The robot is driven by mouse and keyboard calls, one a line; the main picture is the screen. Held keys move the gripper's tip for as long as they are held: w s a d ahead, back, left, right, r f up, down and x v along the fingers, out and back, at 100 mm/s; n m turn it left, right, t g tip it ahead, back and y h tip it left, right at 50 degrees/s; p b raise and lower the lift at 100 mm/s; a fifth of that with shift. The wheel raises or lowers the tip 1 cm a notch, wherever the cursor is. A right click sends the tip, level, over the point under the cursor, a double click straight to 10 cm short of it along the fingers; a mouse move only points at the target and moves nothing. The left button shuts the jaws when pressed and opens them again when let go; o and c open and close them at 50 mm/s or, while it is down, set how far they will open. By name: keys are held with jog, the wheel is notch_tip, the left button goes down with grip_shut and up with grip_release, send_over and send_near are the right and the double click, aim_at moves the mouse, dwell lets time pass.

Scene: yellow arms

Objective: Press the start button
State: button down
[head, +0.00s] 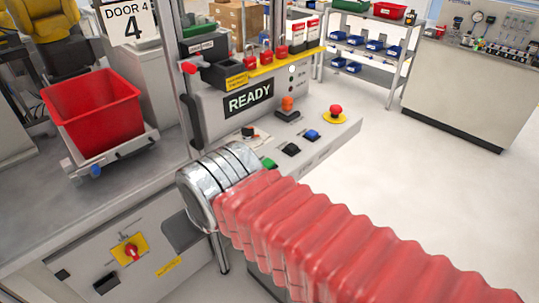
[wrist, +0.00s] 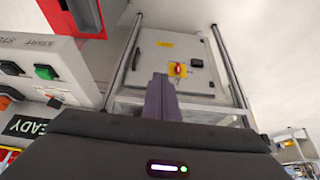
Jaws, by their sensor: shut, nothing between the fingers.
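A green button (head: 268,163) sits on the sloped control panel (head: 330,140), just beyond the silver end of my arm in the head view. It also shows at the left in the wrist view (wrist: 47,71), next to lettering that seems to read START. My gripper's dark fingers (wrist: 160,85) are shut and empty in the wrist view. They are to the right of the green button in that picture, apart from it, in front of a cabinet front. In the head view I cannot make out the fingers; my arm hides that area.
A READY display (head: 248,98) stands above the panel, with red padlocks (head: 282,54) higher up. Beside the green button are a black button (head: 291,150), a blue button (head: 311,135) and a red mushroom button (head: 336,109). A red bin (head: 92,108) stands left.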

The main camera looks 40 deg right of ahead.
jog(key=shift+w, duration=0.3)
jog(key=s+d+f+m+g+y, duration=0.1)
jog(key=d+f+g, duration=0.15)
jog(key=d, duration=0.45)
jog(key=s+d+f+g+y, duration=0.1)
jog(key=s+d+f+g, duration=0.15)
jog(key=d, duration=0.45)
jog(key=w+d+r+m+t, duration=0.6)
jog(key=w+d+r+t, duration=0.2)
jog(key=w+d+r, duration=0.4)
jog(key=shift+w+d+m+t+h, duration=0.15)
jog(key=shift+d+m+t+h, duration=0.2)
jog(key=shift+d, duration=0.65)
